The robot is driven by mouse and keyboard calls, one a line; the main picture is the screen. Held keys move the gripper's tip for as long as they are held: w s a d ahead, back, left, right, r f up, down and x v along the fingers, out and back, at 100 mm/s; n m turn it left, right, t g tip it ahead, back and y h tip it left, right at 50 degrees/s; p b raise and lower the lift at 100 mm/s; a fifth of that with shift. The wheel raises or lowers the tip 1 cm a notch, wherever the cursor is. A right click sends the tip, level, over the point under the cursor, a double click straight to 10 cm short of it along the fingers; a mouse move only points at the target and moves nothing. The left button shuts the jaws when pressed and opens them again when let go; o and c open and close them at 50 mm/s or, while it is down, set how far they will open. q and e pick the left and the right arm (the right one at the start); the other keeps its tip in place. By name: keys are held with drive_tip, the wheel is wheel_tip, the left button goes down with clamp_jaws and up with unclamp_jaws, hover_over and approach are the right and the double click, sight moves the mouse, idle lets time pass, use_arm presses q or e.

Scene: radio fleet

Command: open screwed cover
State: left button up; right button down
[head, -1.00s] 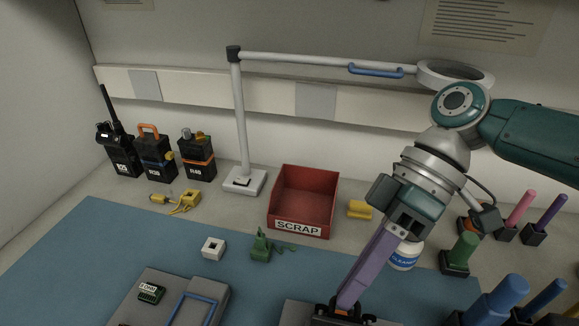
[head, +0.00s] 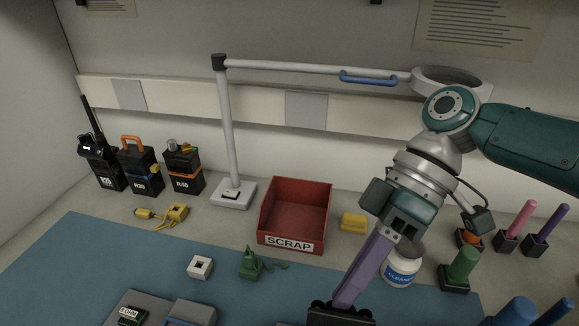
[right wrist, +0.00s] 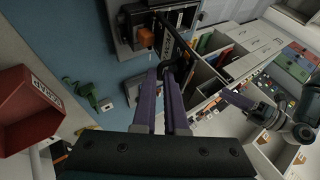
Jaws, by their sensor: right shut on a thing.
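My right gripper (head: 340,298) reaches down from the right in the head view, with long purple fingers. Its tips meet a black device (head: 338,314) at the lower edge, mostly cut off. In the right wrist view the fingers (right wrist: 170,72) are close together on a dark part of a black radio-like body (right wrist: 174,42) with white lettering. An orange block (right wrist: 145,36) sits beside it. The fingers hide the gripped spot, and I cannot make out a screw or the cover's edge. My left gripper (right wrist: 236,97) seems to show small at the right of the wrist view; its jaws are unclear.
A red SCRAP bin (head: 291,243) stands behind the blue mat (head: 100,265). A white bottle (head: 402,268) is close beside my right gripper. Tool holders (head: 454,277) crowd the right. Radios (head: 184,168) and a lamp stand (head: 232,193) are at the back left. The mat's left is clear.

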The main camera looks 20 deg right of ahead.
drive_tip(key=c, duration=1.3)
unclamp_jaws()
drive_tip(key=shift+s+f, duration=0.4)
drive_tip(key=shift+f, duration=0.1)
drive_tip(key=shift+c, duration=0.2)
drive_tip(key=o, duration=0.4)
drive_tip(key=shift+s+a+f, duration=0.1)
drive_tip(key=shift+s+a, duration=0.05)
drive_tip(key=b+v, duration=0.1)
drive_tip(key=v, duration=0.9)
drive_tip(key=shift+w+a+r, duration=0.1)
drive_tip(key=shift+w+r, duration=0.15)
drive_tip(key=shift+r, duration=0.05)
